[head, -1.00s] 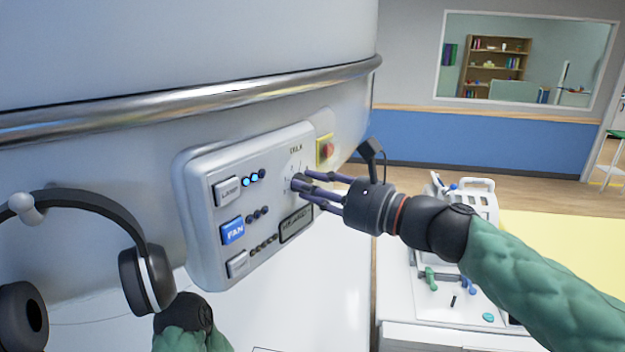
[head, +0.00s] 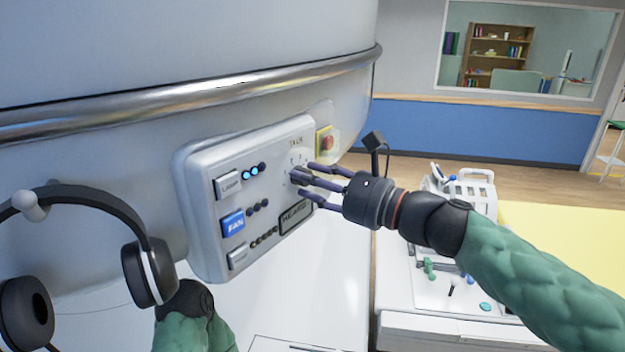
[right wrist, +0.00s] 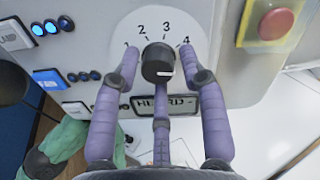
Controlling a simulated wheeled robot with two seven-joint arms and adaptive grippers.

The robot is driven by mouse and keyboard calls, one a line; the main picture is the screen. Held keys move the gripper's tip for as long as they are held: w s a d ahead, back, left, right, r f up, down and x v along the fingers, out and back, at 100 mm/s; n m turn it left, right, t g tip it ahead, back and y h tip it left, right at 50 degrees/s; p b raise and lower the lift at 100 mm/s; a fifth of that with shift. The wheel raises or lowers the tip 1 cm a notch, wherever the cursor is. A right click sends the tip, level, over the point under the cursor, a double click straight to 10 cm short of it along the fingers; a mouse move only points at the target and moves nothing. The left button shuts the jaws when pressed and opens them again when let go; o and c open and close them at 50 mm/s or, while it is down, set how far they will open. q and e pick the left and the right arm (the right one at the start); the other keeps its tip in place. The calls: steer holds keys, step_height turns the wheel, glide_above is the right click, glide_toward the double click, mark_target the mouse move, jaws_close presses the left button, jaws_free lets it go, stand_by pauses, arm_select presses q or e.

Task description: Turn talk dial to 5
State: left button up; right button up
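The talk dial (right wrist: 158,62) is a round black knob with a white pointer mark on a white face marked 1, 2, 3 and 4. The mark points to the lower right in the right wrist view; no 5 is visible there, and a finger covers part of the scale below the 4. My right gripper (head: 304,182) is open around the dial, with one finger on each side and one below.
The grey control panel (head: 205,165) also has LAMP and FAN (head: 233,223) buttons, lights and a small display (head: 296,217). A red button on a yellow plate (head: 326,142) sits just right of the dial. Headphones (head: 148,273) hang at the left.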

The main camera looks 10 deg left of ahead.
stand_by(0.3)
steer(key=v, duration=1.2)
steer(key=shift+f, duration=0.1)
